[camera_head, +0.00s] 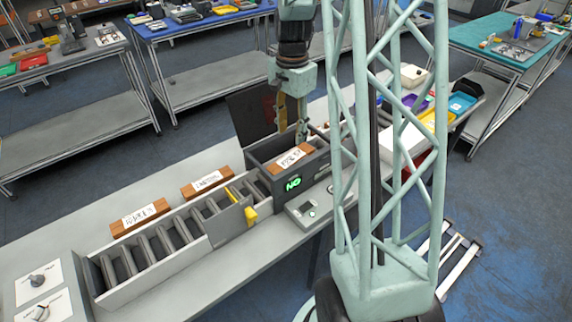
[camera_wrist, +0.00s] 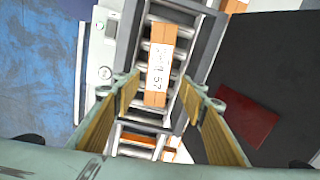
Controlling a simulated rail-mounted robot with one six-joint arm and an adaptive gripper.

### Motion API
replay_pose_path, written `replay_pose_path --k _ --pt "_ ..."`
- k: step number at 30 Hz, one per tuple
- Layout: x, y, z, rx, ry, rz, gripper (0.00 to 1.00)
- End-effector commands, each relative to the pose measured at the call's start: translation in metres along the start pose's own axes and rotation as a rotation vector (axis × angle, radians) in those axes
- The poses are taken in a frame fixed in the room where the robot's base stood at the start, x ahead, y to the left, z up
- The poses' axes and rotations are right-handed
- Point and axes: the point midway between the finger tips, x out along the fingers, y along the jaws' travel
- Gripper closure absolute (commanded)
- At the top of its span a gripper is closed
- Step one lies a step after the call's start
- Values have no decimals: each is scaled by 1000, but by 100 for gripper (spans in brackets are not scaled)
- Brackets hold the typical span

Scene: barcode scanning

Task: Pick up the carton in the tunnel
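The carton (camera_head: 290,158) is brown with a white label and lies in the tunnel (camera_head: 322,172), a dark grey box with a lit green sign. In the wrist view the carton (camera_wrist: 157,85) lies on rollers between the tunnel walls, its label facing up. My gripper (camera_head: 291,128) points down above the tunnel. In the wrist view its yellow-padded fingers (camera_wrist: 163,88) are spread wide, one on each side of the carton, with nothing held. The fingers look apart from the carton; their exact height above it is hard to tell.
Two more labelled cartons, one nearer (camera_head: 140,216) and one farther (camera_head: 207,184), lie beside the roller conveyor (camera_head: 165,262). A yellow piece (camera_head: 251,217) sits before the tunnel. A dark panel (camera_head: 250,115) stands behind it. Coloured trays (camera_head: 436,118) are at the right.

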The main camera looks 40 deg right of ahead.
Motion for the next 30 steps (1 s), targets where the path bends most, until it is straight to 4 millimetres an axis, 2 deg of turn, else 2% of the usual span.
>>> replay_pose_path --k 17,30 --pt "7 0 -1 4 -1 2 61" --pt "49 0 -1 4 -1 2 61"
